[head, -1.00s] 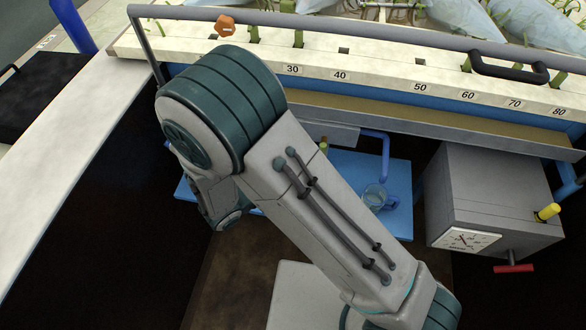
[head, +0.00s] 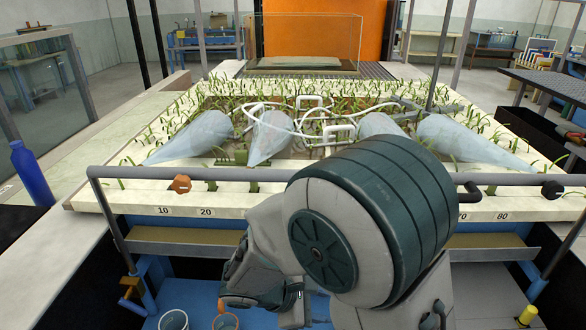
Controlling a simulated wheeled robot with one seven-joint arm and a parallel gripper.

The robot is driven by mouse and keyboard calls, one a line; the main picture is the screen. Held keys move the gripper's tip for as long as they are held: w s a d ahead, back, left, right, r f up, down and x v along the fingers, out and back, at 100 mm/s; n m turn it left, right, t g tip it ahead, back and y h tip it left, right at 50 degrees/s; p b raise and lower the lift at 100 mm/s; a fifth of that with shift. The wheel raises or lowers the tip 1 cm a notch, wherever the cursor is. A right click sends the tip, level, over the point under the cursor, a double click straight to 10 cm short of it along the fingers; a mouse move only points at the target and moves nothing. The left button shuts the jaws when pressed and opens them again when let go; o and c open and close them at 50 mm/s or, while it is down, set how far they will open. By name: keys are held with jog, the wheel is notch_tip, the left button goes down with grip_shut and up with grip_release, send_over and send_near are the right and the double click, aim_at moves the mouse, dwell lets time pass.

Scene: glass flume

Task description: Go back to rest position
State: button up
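My arm is folded in front of the flume, its large grey and teal joint filling the lower middle of the head view. The end of my arm (head: 250,285) points down at the lower middle, partly behind that joint. Its fingertips are not clear, so I cannot tell whether my gripper is open or shut or holds anything. The flume bed (head: 300,110) lies beyond, with several pale translucent cone shapes, green plants and white tubing. An orange hexagonal knob (head: 180,184) sits at the front rail.
A blue bottle (head: 32,175) stands on the left ledge. A glass beaker (head: 173,320) and an orange-rimmed cup (head: 226,321) are low on the blue surface. A grey rail (head: 130,171) with a black handle crosses the front. A yellow knob (head: 527,315) is at lower right.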

jog(key=s+d+r+m+y, duration=0.7)
jog(key=r+m, duration=0.4)
jog(key=m, duration=0.6)
jog(key=shift+s+d+y, duration=0.4)
jog(key=shift+d+y, duration=0.5)
jog(key=shift+d, duration=0.25)
jog(key=shift+a, duration=0.15)
